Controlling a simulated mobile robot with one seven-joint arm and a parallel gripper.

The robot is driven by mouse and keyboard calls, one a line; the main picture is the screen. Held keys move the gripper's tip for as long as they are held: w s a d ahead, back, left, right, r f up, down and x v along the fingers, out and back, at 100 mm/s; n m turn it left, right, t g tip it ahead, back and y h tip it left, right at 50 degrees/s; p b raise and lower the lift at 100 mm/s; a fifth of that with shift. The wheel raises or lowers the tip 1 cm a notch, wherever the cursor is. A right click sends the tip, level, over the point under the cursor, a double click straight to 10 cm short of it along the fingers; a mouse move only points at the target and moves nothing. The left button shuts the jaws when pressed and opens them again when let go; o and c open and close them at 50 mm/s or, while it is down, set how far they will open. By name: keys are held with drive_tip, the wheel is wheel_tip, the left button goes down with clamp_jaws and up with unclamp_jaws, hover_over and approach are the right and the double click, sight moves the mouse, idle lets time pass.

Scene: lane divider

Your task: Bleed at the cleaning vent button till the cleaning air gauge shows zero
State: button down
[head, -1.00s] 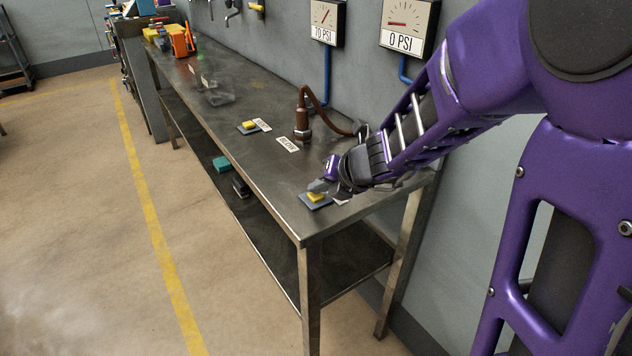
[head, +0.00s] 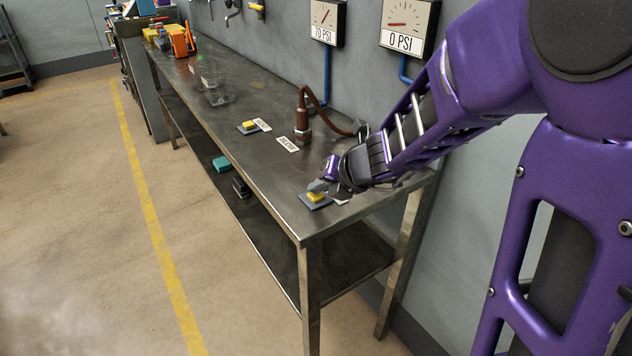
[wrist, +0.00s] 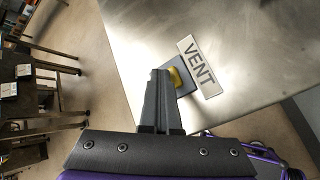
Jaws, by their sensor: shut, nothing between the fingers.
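A yellow vent button (head: 316,196) on a grey base sits at the near corner of the metal bench. In the wrist view the yellow button (wrist: 176,77) is partly hidden behind my fingers, beside a white VENT label (wrist: 198,66). My gripper (head: 320,187) is shut and empty, its tips right at the button; I cannot tell if they press it. My gripper's fingers (wrist: 160,76) also show in the wrist view. The right wall gauge (head: 404,26) reads 0 PSI, its needle pointing left. The left gauge (head: 327,22) seems to read 70 PSI. No name for either gauge is readable.
A second yellow button (head: 249,126) with a label is farther along the bench (head: 225,140). Orange and yellow items (head: 181,42) are at the far end. The floor at left is clear.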

sight(319, 197)
idle(0.6)
drive_tip(key=shift+r+p, duration=0.9)
drive_tip(key=shift+p, duration=0.1)
drive_tip(key=shift+r, duration=0.15)
wheel_tip(319, 197, up, 5)
drive_tip(key=p, duration=0.5)
